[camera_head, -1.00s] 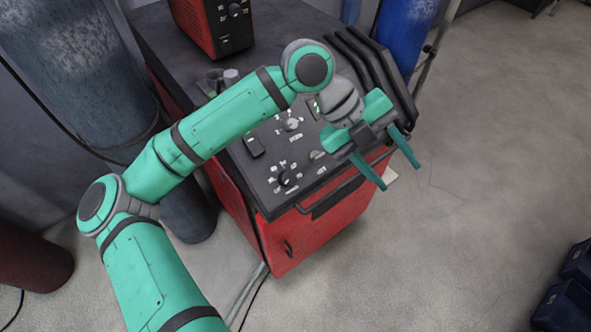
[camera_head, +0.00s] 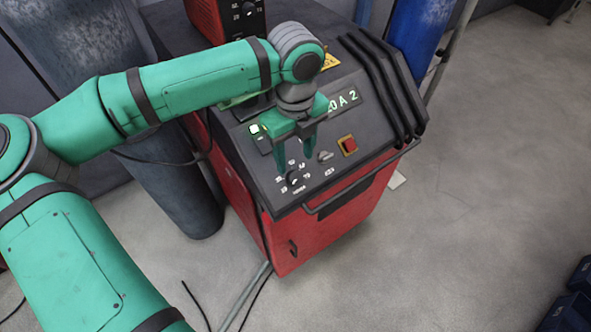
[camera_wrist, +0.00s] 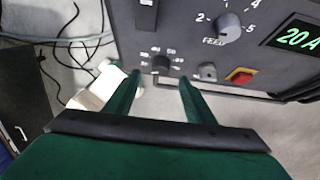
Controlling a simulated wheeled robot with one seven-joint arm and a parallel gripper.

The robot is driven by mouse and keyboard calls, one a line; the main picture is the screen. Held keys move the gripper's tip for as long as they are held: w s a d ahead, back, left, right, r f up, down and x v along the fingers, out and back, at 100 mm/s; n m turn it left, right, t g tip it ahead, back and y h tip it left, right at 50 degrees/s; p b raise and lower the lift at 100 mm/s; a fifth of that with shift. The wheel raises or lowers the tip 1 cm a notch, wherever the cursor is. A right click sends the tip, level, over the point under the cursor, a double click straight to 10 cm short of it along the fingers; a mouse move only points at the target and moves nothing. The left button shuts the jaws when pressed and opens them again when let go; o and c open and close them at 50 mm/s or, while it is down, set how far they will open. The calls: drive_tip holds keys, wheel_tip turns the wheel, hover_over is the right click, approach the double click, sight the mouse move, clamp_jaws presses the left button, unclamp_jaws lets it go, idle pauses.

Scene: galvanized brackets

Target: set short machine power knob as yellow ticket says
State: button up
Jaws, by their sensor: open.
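A red machine with a black sloped control panel (camera_head: 245,165) stands in front of me. A dark round knob (camera_head: 293,178) with number marks around it sits low on the panel; it also shows in the wrist view (camera_wrist: 161,62). The label under it is too small to read. My gripper (camera_head: 295,155) is open and empty, pointing down over the panel. In the wrist view its fingertips (camera_wrist: 160,82) flank this knob, apparently without touching it. A yellow piece (camera_head: 331,62), perhaps the ticket, lies behind my wrist, partly hidden; its writing is unreadable.
A FEED knob (camera_wrist: 226,27), a lit display (camera_wrist: 298,37) reading 20 A, a small grey switch (camera_head: 325,156) and a red button (camera_head: 348,145) share the panel. A smaller red unit (camera_head: 215,18) stands behind. A front rail (camera_head: 365,180) and gas cylinders (camera_head: 180,185) surround it.

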sight(295, 175)
drive_tip(key=shift+f, duration=3.2)
drive_tip(key=c, duration=1)
